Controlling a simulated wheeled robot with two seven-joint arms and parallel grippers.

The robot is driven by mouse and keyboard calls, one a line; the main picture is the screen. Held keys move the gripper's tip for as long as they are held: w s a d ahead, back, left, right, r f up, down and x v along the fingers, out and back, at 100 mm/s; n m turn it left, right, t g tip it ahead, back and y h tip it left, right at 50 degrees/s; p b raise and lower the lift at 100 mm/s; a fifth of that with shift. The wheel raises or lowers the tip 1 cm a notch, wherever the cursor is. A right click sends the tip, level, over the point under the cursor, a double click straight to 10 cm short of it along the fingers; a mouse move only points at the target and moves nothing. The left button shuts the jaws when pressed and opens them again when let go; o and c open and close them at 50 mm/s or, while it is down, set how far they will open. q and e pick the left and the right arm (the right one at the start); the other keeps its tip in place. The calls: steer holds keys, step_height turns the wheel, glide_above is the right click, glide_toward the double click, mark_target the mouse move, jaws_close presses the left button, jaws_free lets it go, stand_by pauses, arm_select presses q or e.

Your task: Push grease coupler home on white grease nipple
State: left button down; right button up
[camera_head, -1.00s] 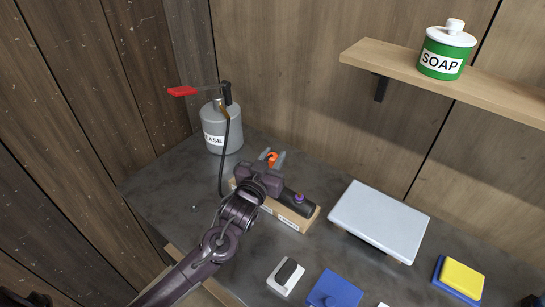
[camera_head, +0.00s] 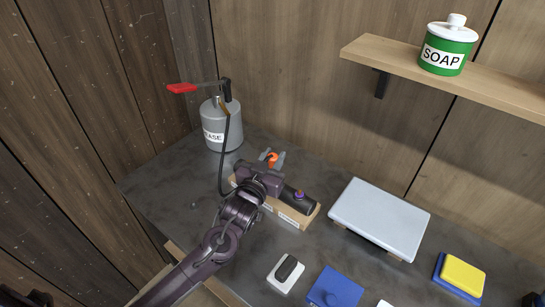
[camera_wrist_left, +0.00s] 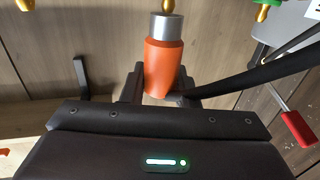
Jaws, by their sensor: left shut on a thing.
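My left gripper (camera_head: 272,158) is shut on the orange grease coupler (camera_head: 271,156), at the back of a pale wooden block (camera_head: 294,219). In the left wrist view the coupler (camera_wrist_left: 163,68) stands between the jaws, its silver collar towards a brass tip (camera_wrist_left: 168,6) at the top edge. The collar's end meets or overlaps this tip; I cannot tell how deep it sits. The tip's colour ring is out of frame, so I cannot confirm white. A green-ringed brass fitting (camera_wrist_left: 266,8) shows at the upper right. My right gripper is not in view.
The grey grease tank (camera_head: 221,124) with a red-handled lever stands at the back left, its black hose (camera_head: 223,160) running down towards my gripper. A black part with a purple ring (camera_head: 299,199) is at the block's right. A light grey box (camera_head: 378,218) lies further right.

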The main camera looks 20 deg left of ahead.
arm_select(q)
steer(key=shift+f+b, duration=0.5)
steer(key=shift+f, duration=0.4)
steer(key=c, duration=1)
jaws_free()
steer(key=shift+c, duration=0.2)
steer(key=s+b, duration=0.1)
steer(key=s, duration=0.6)
steer(key=shift+s+a, duration=0.35)
steer(key=shift+s, duration=0.05)
